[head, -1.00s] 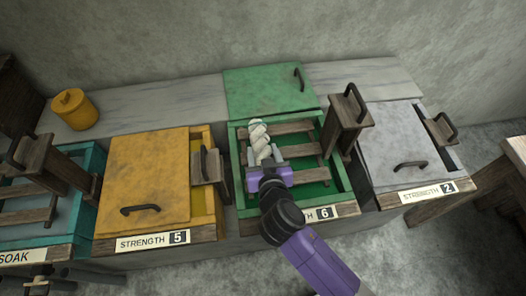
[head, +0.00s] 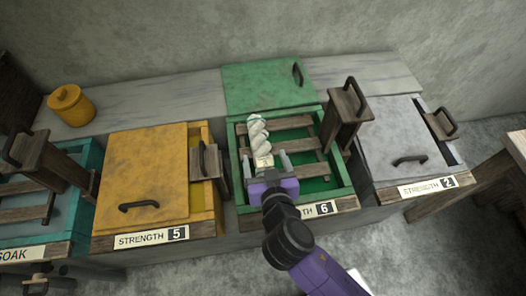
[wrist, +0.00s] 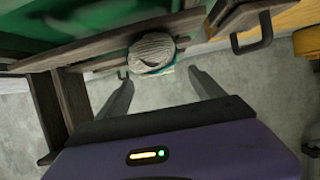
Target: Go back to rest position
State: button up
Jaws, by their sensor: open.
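My purple and black gripper (head: 267,167) is over the open green box (head: 341,178) labelled with a 6. A white twisted skein (head: 258,134) stands up in the green box, just beyond my gripper's fingertips. In the wrist view the end of the skein (wrist: 152,54) shows ahead of the two spread fingers (wrist: 158,92), with a gap between it and them. My gripper is open and empty. The skein's contact with the wooden slats (head: 290,142) is not clear.
The green lid (head: 268,87) lies behind its box. A wooden handle block (head: 345,115) rises at the box's right edge. A yellow box (head: 145,180) marked 5 is left, a grey box (head: 405,145) marked 2 right. A yellow pot (head: 72,106) stands at the back left.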

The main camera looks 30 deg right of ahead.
jog(key=shift+v, duration=0.95)
